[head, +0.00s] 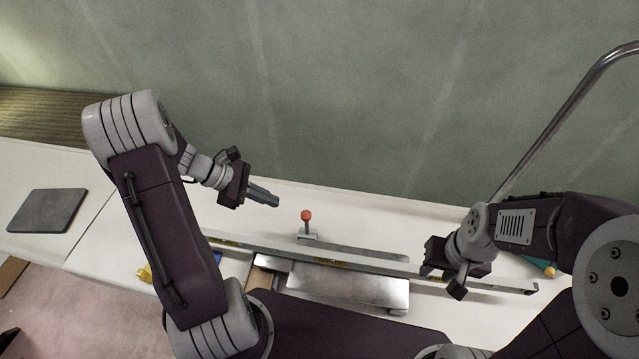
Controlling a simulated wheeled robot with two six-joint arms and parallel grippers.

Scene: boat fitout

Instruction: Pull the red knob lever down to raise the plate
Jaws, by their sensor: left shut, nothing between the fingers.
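The red knob (306,215) tops a short upright lever on a small grey base (307,238), on the white counter behind a long grey bar. A shiny metal plate (350,287) lies in front of the bar, near the middle of the counter. My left gripper (277,202) is shut and empty, to the left of the red knob and apart from it, with its fingers pointing right. My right gripper (432,271) is over the right part of the bar, well to the right of the knob. Its fingers are not clear enough to tell their state.
The long grey bar (380,263) runs across the counter (370,212). A dark grey flat pad (48,211) lies at far left. A yellow item (145,273) is partly behind my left arm. A metal rail (560,110) rises at right before the green wall.

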